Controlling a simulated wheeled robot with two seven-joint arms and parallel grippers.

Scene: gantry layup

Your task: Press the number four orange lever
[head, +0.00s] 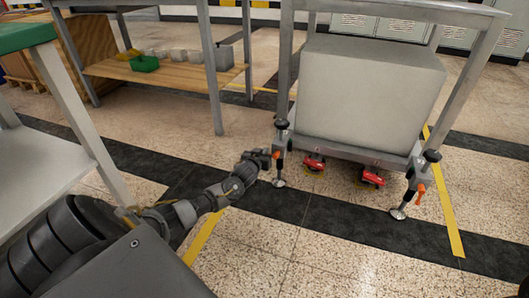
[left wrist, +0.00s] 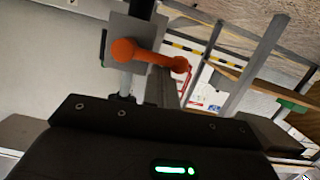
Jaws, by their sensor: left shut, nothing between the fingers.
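An orange lever (head: 277,155) sits on the near left leg of the grey metal cart (head: 350,157). It shows large in the left wrist view (left wrist: 150,54), with a round end at the left and an arm reaching right across a grey post. A second orange lever (head: 421,191) is on the cart's right leg. I can read no number on either. My left gripper (head: 264,158) is shut and empty, just left of the first lever. Whether it touches the lever I cannot tell. My right gripper is in neither view.
Red casters (head: 372,177) sit under the cart, which carries a big grey box (head: 368,95). A table leg (head: 80,125) stands close to my left arm. A shelf with a green bin (head: 145,63) is behind. The floor in front of the cart is clear.

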